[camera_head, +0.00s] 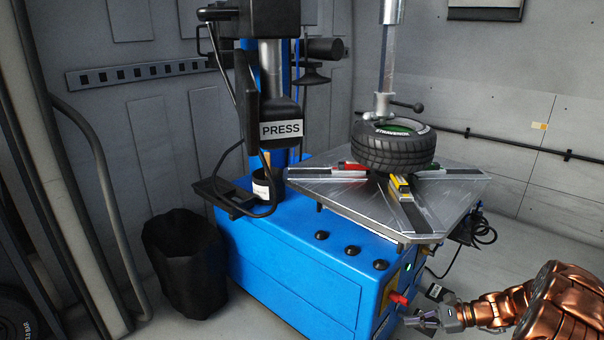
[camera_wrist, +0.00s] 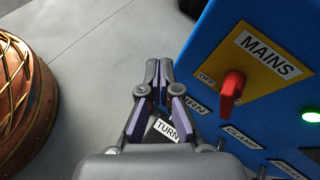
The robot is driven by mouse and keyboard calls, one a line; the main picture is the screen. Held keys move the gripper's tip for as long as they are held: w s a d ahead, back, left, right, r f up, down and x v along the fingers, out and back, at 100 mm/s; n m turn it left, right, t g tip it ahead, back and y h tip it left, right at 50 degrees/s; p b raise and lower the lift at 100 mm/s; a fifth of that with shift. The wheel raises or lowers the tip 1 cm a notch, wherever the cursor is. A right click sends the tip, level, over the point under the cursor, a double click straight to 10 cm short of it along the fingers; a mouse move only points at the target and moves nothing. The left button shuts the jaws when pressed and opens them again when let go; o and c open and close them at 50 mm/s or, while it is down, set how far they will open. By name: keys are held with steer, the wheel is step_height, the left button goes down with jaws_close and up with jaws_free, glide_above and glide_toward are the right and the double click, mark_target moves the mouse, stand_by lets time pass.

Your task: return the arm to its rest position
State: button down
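My gripper (camera_head: 415,323) is at the lower right of the head view, low beside the front corner of the blue tyre machine (camera_head: 290,270). My copper-coloured arm reaches in from the right edge. In the wrist view the two fingers of my gripper (camera_wrist: 158,66) are together at the tips, with nothing seen between them. The fingers are apart from the red mains switch (camera_wrist: 232,88), which sits to their right on a yellow plate. A dark piece with a TURN label (camera_wrist: 165,129) shows behind and between the finger links.
A tyre (camera_head: 392,148) lies on the machine's turntable (camera_head: 340,200) under the vertical post. A green lamp (camera_wrist: 311,117) is lit on the panel. A black bin (camera_head: 187,265) stands at the left. Bare grey floor (camera_wrist: 100,60) shows left of my fingers.

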steer(key=s+a+r+n+g+h+p, duration=0.25)
steer(key=s+a+r+p, duration=0.25)
steer(key=r, duration=0.6)
steer(key=s+a+r+n+g+h+p, duration=0.1)
steer(key=s+a+r+n+p, duration=0.35)
steer(key=r, duration=0.55)
steer(key=s+a+r+n+g+h+p, duration=0.15)
steer(key=s+a+r+n+p, duration=0.3)
steer(key=r, duration=0.65)
steer(key=s+d+r+n+h+p, duration=0.1)
steer(key=s+r+n+h+p, duration=0.5)
steer(key=s+r+p, duration=1)
steer(key=s+r+h, duration=0.1)
steer(key=s+r, duration=0.4)
steer(key=s, duration=0.3)
steer(key=shift+d+h, duration=0.15)
steer(key=shift+h, duration=0.25)
